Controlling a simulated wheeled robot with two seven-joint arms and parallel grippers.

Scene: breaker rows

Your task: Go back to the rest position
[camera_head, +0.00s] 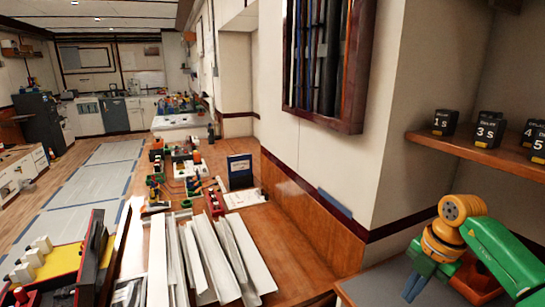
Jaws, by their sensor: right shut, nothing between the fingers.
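My right arm, green with orange-yellow joints, comes in from the lower right. Its gripper (413,286) points down, shut and empty, above a grey surface (375,290) in the corner. My left gripper is not in view. A panel (62,262) with a yellow and red face, black sides and several white knobs is cut off at the lower left. It is well apart from my right gripper.
A wooden shelf (475,150) with several numbered black blocks is above my right arm. White strips (205,258) lie on the long wooden bench, with a blue-framed board (240,170) and small parts behind. A red bin (475,283) is beside my right gripper.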

